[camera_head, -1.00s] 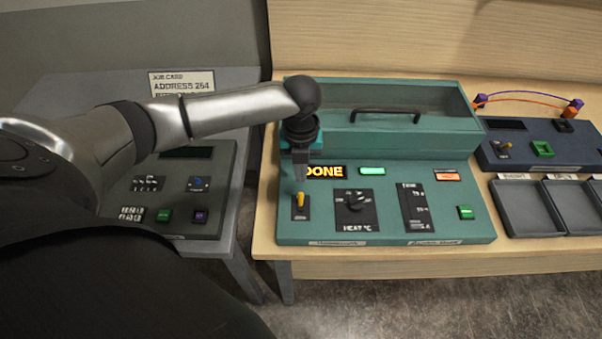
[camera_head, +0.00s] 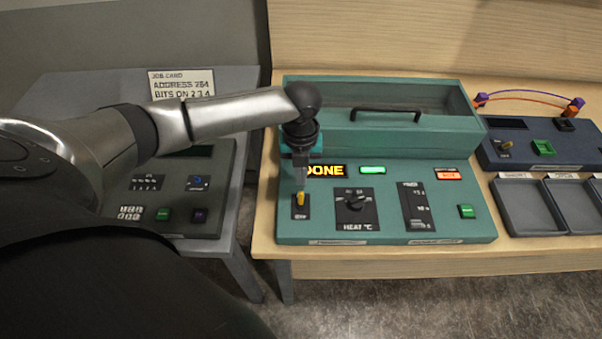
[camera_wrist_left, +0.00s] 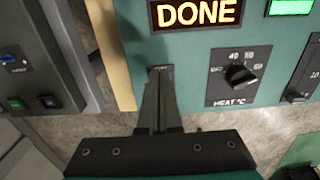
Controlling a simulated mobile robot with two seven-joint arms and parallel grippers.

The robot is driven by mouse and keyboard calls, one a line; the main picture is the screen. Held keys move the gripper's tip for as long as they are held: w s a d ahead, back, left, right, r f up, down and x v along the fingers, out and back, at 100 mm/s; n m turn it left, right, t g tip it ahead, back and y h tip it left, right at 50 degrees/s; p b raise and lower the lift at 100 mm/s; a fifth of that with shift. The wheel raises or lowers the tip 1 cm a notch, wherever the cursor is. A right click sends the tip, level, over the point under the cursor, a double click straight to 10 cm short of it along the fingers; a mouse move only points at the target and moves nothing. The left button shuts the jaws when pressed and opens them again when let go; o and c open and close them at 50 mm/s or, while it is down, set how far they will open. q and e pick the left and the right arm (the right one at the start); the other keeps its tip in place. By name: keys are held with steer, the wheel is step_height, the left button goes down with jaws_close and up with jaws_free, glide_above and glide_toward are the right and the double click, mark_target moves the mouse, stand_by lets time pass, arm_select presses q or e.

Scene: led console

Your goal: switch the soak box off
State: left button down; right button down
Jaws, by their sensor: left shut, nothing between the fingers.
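The soak box (camera_head: 390,228) is a teal console with a lidded tank and a black handle. Its display (camera_head: 325,171) reads DONE in amber, and a green lamp (camera_head: 373,170) and an orange-red lamp (camera_head: 448,175) are lit. The toggle switch (camera_head: 300,201) with a yellow lever is at its front left. My left gripper (camera_head: 301,186) is shut and empty, pointing down at the lever from just behind. In the left wrist view my shut fingers (camera_wrist_left: 160,105) cover most of the switch plate, so contact with the lever cannot be told. My right gripper is not in view.
A heat knob (camera_head: 353,204), a slider (camera_head: 417,208) and a green button (camera_head: 466,211) are right of the switch. A grey console (camera_head: 170,220) stands left across a gap. Grey trays (camera_head: 528,207) and a blue console (camera_head: 550,158) are at the right.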

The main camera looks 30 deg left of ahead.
mark_target(301, 192)
arm_select(q)
steer(key=shift+f, duration=0.65)
steer(key=shift+f, duration=0.1)
steer(key=shift+s, duration=0.1)
steer(key=shift+s+d+p, duration=0.75)
steer(key=shift+s+p, duration=0.2)
steer(key=shift+s, duration=0.1)
steer(key=r+p, duration=0.4)
steer(key=r, duration=0.1)
steer(key=shift+w+a+p, duration=0.2)
steer(key=shift+w+p, duration=0.05)
steer(key=shift+p, duration=0.1)
step_height(301, 192, up, 2)
steer(key=shift+w+r+p, duration=0.1)
steer(key=shift+w+p, duration=0.05)
steer(key=shift+p, duration=0.4)
